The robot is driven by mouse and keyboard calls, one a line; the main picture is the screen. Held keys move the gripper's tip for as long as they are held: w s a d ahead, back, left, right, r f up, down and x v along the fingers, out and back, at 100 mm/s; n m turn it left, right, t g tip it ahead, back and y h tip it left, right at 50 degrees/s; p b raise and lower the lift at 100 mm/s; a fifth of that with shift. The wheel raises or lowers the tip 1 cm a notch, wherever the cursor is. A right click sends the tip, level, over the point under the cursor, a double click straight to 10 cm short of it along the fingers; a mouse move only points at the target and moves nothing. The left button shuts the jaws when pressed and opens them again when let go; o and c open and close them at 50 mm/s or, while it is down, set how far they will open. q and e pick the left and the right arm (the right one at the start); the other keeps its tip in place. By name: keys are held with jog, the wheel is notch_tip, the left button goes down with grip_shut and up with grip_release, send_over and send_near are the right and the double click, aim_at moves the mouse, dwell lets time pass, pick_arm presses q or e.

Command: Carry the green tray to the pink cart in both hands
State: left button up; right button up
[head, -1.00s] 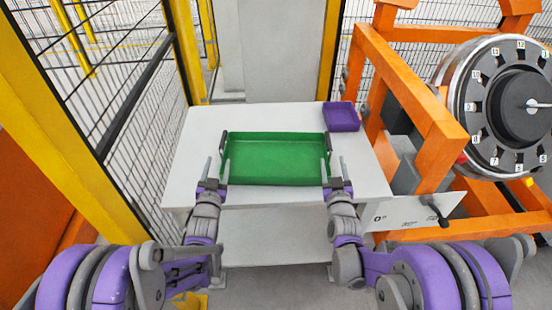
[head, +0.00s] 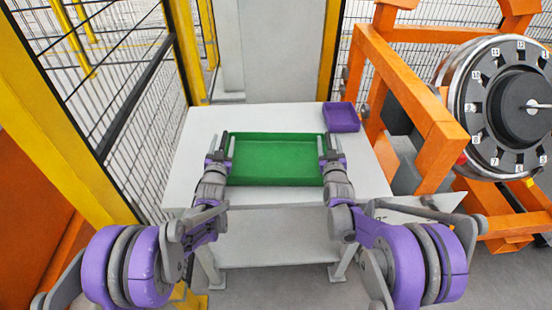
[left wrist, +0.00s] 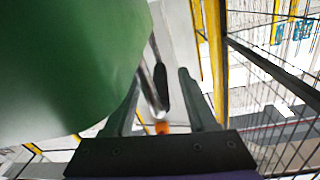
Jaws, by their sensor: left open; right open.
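The green tray (head: 276,160) lies flat on a white table (head: 190,190), empty, with a dark handle on each short side. My left gripper (head: 221,147) is open at the tray's left side. In the left wrist view its two fingers (left wrist: 168,98) stand apart with the dark handle (left wrist: 161,82) between them, and the tray's green underside or wall (left wrist: 65,65) fills the left. My right gripper (head: 331,147) is open at the tray's right side, its fingers by that handle; contact cannot be told. No pink cart is in view.
A small purple bin (head: 341,117) stands at the table's back right corner. An orange frame (head: 412,100) with a numbered wheel (head: 515,105) stands to the right. Yellow-posted mesh fencing (head: 120,90) runs along the left and back. Grey floor shows in front.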

pick_arm(q)
jog(key=shift+c, duration=0.2)
pick_arm(e)
jog(key=shift+c, duration=0.2)
pick_arm(q)
grip_shut()
pick_arm(e)
grip_shut()
dwell(0.8)
